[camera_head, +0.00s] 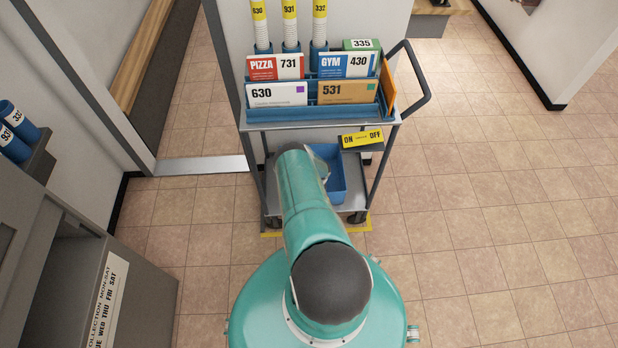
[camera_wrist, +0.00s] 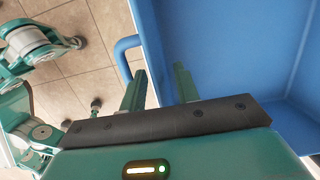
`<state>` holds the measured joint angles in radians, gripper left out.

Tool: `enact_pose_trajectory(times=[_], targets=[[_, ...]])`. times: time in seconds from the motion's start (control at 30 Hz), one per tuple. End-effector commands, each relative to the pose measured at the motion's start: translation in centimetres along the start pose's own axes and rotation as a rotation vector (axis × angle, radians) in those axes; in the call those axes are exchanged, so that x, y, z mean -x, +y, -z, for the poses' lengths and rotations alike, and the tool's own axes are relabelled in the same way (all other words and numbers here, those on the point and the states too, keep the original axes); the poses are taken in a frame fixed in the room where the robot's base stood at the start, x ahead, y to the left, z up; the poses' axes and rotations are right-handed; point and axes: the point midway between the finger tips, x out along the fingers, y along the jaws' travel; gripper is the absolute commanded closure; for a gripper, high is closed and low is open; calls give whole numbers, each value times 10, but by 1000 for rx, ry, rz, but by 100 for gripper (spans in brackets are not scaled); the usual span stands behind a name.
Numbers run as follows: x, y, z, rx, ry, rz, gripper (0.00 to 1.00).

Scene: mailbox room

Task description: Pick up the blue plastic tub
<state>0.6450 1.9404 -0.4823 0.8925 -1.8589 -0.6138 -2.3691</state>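The blue plastic tub (camera_head: 338,180) sits on the lower shelf of a cart, partly hidden by my arm in the head view. In the wrist view, its blue inside (camera_wrist: 225,45) fills the upper right, and a rounded blue handle (camera_wrist: 122,50) sticks out on its left side. My gripper (camera_wrist: 160,82) is at this side of the tub. Its two green fingers stand apart, one outside the wall near the handle and one over the tub's inside. The tub's edge runs between them, with a gap showing. In the head view, the gripper is hidden behind my arm.
The cart (camera_head: 270,126) has a top tray with envelopes, parcels and tubes. A yellow ON/OFF sign (camera_head: 362,138) hangs above the tub. Grey mailbox cabinets (camera_head: 90,270) stand at the left. The tiled floor (camera_head: 500,210) at the right is clear.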

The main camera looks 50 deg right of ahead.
Motion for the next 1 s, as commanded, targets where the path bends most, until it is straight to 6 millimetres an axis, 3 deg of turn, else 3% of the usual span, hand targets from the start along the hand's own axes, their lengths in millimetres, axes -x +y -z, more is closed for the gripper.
enact_pose_trajectory(times=[0.17,0.33,1.0], targets=[[0,1,1,-1,0,0,69],[0,1,1,-1,0,0,100],[-1,1,-2,0,-1,-2,100]])
